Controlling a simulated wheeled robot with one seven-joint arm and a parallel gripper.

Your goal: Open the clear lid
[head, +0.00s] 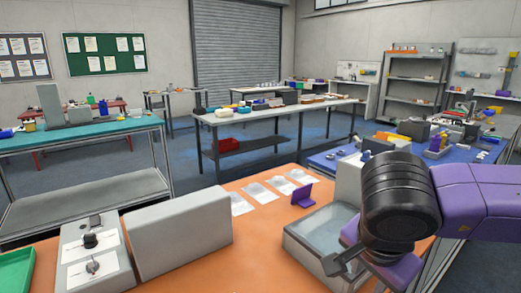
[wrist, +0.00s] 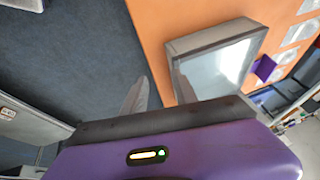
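A grey box with a clear lid (head: 327,226) stands on the orange table at the lower right of the head view, and the lid looks closed. In the wrist view the box with its clear lid (wrist: 222,62) fills the upper middle, with a bright reflection on the lid. My gripper (head: 344,258) is at the near side of the box in the head view, and my arm hides part of the box. In the wrist view my gripper (wrist: 160,86) has its two fingers apart with nothing between them. One finger overlaps the box's near edge; I cannot tell whether it touches.
On the orange table (head: 262,262) are a large grey block (head: 180,240), a control box with knobs (head: 95,255), a green tray (head: 15,270), several clear packets (head: 256,192) and a purple stand (head: 303,195). Open floor (wrist: 75,55) lies beside the table.

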